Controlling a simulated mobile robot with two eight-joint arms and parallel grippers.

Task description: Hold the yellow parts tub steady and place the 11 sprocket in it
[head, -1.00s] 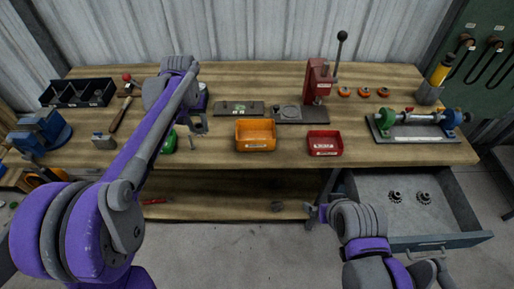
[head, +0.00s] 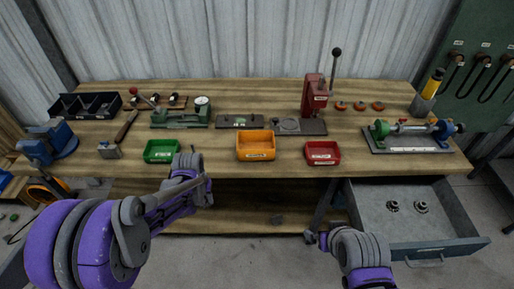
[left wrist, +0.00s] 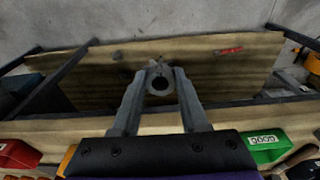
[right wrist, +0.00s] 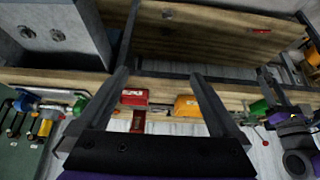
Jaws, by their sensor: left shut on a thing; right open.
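The yellow parts tub (head: 255,152) is orange-yellow, upright and looks empty, at the bench's front edge. My left gripper (left wrist: 160,80) is shut on a small grey round part with a hole, seemingly a sprocket (left wrist: 161,84). It is in front of the bench, left of the tub; its number cannot be read. In the head view my left wrist hides its fingers. Two more grey sprockets (head: 392,206) (head: 421,207) lie apart in the open drawer. My right gripper (right wrist: 158,78) is open and empty, below the bench edge, right of the tub and touching nothing.
A green tub (head: 160,152) and a red tub (head: 323,153) flank the yellow one. A red press (head: 315,95) stands behind. The open drawer (head: 440,246) juts out at right. A gauge stand (head: 180,118) stands behind the green tub.

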